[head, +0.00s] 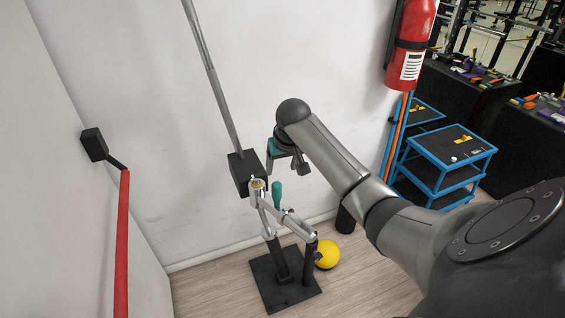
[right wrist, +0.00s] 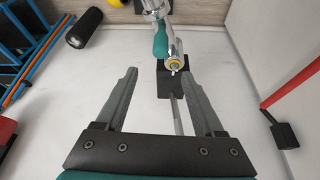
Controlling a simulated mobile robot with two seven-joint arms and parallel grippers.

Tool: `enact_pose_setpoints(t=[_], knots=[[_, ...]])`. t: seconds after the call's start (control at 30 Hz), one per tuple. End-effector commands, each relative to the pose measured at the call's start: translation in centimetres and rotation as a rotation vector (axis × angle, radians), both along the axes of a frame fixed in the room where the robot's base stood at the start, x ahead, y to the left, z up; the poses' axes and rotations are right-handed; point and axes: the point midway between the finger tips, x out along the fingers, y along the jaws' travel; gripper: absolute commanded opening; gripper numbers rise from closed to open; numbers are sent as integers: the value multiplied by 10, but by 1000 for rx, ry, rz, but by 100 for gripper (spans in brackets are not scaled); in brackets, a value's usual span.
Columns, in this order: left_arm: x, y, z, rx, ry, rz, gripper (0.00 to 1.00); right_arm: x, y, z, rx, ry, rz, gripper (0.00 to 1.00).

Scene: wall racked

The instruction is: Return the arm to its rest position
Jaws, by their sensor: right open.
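My right arm (head: 335,160) comes in from the lower right and reaches over to the wall, bent at its dark round joint. My right gripper (right wrist: 160,84) is open in the right wrist view, its two grey fingers apart with nothing between them. In the head view it is small and partly hidden at the arm's end, just right of the metal fixture (head: 262,205) and above its teal handle (head: 277,194). The handle (right wrist: 160,40) and the fixture's brass-ringed end show beyond the fingertips, apart from them. My left gripper is not in view.
The fixture stands on a black base plate (head: 265,282) beside a yellow ball (head: 327,254). A pole (head: 214,80) with a black block (head: 242,168) leans at the wall. A red bar (head: 122,240) is left. A fire extinguisher (head: 409,45) and blue cart (head: 448,158) are right.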

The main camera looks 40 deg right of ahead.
Motion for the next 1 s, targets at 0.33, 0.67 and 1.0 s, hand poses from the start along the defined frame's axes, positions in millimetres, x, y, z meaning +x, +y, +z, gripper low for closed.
enact_pose_setpoints(t=[0.33,0.67,1.0], knots=[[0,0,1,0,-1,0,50,-4,2,10,0,1,0,70],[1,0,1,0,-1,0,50,-4,2,10,-1,0,0,70],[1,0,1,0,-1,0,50,-32,42,-25,-30,42,115,70]])
